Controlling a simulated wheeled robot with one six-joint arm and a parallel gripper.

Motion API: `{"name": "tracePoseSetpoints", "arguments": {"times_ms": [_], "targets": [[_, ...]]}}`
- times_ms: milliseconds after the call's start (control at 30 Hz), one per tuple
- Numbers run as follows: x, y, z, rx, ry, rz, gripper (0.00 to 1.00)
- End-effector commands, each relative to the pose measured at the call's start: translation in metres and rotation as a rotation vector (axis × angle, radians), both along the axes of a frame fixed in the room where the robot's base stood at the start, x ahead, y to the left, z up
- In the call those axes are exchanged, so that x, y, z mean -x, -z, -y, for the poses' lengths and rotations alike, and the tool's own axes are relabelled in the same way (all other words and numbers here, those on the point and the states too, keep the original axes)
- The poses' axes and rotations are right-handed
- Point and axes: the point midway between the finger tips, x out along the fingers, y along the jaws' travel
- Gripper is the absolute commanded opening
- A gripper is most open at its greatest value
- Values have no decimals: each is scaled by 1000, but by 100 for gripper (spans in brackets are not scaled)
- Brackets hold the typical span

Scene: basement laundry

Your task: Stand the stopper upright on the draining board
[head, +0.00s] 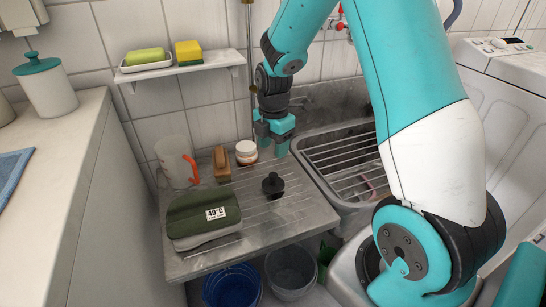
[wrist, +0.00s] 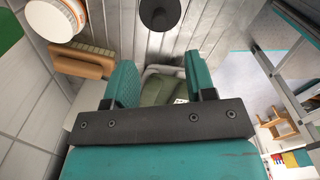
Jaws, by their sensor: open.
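The black stopper (head: 273,187) rests on the grey ridged draining board (head: 300,222), right of the green folded cloth. A small knob shows at its top in the head view; I cannot tell for sure whether it is fully upright. In the wrist view the stopper (wrist: 160,14) is a dark round shape at the top edge, partly cut off. My gripper (head: 276,146) is above the back of the board, behind the stopper and apart from it. In the wrist view my gripper (wrist: 162,78) has its two teal fingers spread, with nothing between them.
On the board are a green cloth bundle (head: 205,217) with a "40°C" label, a clear jug (head: 174,160), a wooden brush (head: 221,164) and a white jar (head: 246,152). A sink with a rack (head: 345,158) adjoins on the right. A shelf (head: 180,67) hangs behind. The board's front right is clear.

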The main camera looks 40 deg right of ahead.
Motion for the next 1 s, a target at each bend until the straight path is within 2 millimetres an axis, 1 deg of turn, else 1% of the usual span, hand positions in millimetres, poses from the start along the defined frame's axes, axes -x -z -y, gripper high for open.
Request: {"name": "tracePoseSetpoints", "arguments": {"times_ms": [33,133,200,267,367,400,467,500,567,600,667,700,800,833,900,1000], "targets": [[0,-8,0,0,0,2,50],[0,-16,-1,-1,2,1,50],[1,-23,-7,-7,20,6,50],[5,-33,-19,-21,58,15,50],[18,-57,-54,-67,179,33,50],[27,-70,-72,-93,242,36,50],[45,-88,-99,-136,347,35,50],[59,-99,-117,-164,419,28,50],[82,-115,-142,-207,526,10,50],[98,-124,-157,-233,595,-8,50],[124,-135,-177,-265,695,-39,50],[141,-141,-187,-284,757,-62,50],[178,-153,-207,-313,885,-118,50],[187,-155,-211,-319,917,-133,50],[204,-159,-218,-327,976,-163,50],[219,-161,-223,-331,1029,-190,50]]}}
